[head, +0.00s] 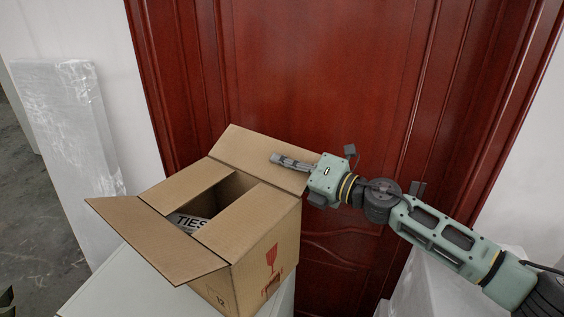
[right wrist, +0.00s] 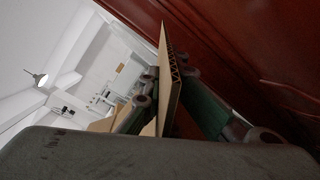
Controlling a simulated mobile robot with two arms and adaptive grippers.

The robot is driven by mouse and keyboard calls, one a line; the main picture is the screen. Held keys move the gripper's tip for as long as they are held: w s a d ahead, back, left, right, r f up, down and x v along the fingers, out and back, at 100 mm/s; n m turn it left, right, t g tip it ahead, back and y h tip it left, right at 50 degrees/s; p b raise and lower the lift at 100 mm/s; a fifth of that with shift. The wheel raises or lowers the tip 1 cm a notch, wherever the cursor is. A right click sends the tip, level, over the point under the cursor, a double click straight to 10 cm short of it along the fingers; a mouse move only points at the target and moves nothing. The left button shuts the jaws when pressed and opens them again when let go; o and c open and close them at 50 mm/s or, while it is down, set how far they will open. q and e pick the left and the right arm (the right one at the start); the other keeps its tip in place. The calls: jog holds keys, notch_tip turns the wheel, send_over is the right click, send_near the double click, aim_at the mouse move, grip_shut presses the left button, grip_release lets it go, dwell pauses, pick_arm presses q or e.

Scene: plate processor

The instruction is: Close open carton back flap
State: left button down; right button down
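An open brown carton (head: 268,232) stands on a white surface. Its back flap (head: 262,150) leans up and back from the rear edge, near the red door. The front-left flap (head: 158,240) is spread outward, and two side flaps (head: 187,186) lie inward, leaving a gap in the middle. My right gripper (head: 290,162) is at the right end of the back flap, one finger on its inner face. In the right wrist view the back flap's edge (right wrist: 172,85) stands between both fingers, which close in on it. My left gripper does not show clearly.
A red panelled door (head: 310,70) rises close behind the carton. The white surface (head: 135,285) under the carton has bare room at its left. A wrapped white slab (head: 70,120) leans at the left, and a pale wrapped object (head: 440,285) stands at the lower right.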

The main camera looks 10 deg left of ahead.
jog(key=n, duration=0.1)
jog(key=r+n, duration=0.1)
jog(key=s+n+p, duration=0.1)
jog(key=shift+a+r+n, duration=0.25)
jog(key=shift+a+n, duration=0.05)
jog(key=shift+n, duration=0.1)
jog(key=shift+s+a+r+n+p, duration=0.15)
jog(key=shift+s+n+p, duration=0.15)
jog(key=shift+n, duration=0.45)
jog(key=shift+s+a+r+n+p, duration=0.15)
jog(key=shift+s+n, duration=0.1)
jog(key=shift+n, duration=0.5)
jog(key=c, duration=2)
grip_release()
jog(key=v, duration=1.2)
